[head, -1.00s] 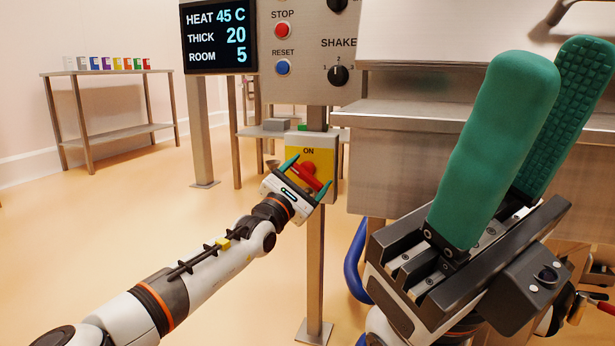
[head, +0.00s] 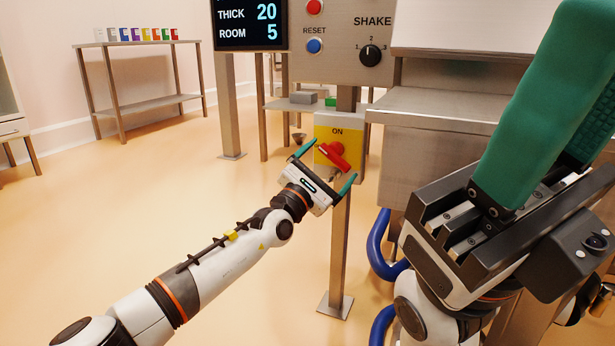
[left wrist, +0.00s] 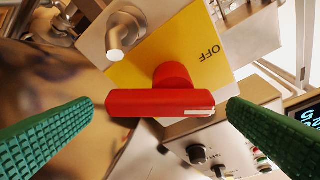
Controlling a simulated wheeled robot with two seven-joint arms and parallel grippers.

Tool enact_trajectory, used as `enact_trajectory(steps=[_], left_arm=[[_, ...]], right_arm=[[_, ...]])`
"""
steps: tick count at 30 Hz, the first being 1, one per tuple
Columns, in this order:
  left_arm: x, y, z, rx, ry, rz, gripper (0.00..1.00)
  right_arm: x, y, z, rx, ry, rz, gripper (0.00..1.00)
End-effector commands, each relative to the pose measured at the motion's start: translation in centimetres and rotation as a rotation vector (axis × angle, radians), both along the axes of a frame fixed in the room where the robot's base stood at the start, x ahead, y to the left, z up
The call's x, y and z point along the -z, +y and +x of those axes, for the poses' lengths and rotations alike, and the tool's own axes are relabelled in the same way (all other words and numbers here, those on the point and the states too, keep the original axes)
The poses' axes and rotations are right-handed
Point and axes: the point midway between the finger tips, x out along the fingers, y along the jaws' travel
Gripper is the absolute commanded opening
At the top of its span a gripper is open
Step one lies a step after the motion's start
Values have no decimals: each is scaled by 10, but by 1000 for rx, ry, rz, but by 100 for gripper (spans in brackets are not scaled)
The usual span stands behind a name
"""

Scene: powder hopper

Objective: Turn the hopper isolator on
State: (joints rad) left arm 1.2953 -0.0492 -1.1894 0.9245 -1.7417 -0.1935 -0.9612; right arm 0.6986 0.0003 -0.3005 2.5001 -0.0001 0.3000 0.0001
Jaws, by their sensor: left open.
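The hopper isolator is a yellow plate (head: 322,131) on a post, marked ON at the top. Its red handle (head: 333,153) slants from upper left to lower right. In the left wrist view the red handle (left wrist: 150,104) lies level across the picture, with an upside-down OFF mark on the yellow plate (left wrist: 200,45). My left gripper (head: 333,160) is open in front of the handle. Its green fingertips stand beyond either end of the bar, with gaps showing. My right gripper (head: 562,130) is large at the right, open and empty, its fingertips cut off by the frame.
A control panel (head: 330,65) with buttons and a SHAKE knob is above the isolator. A steel hopper body (head: 430,155) stands to its right, with blue tubing (head: 378,245) below. A shelf (head: 140,45) with small coloured containers is far left. The floor at left is clear.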

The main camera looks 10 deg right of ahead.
Motion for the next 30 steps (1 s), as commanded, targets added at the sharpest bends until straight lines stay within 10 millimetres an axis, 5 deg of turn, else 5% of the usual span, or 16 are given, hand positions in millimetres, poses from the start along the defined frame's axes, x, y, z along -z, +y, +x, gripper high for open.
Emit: enact_trajectory(steps=[1,11,30], left_arm=[[-3,7,-5,2,11,-3,97],[16,48,-43,-1,4,2,97],[23,64,-55,0,29,-21,97]], right_arm=[[-19,0,0,0,0,0,43],[-65,0,-1,0,-2,0,43],[-74,0,5,1,18,2,43]])
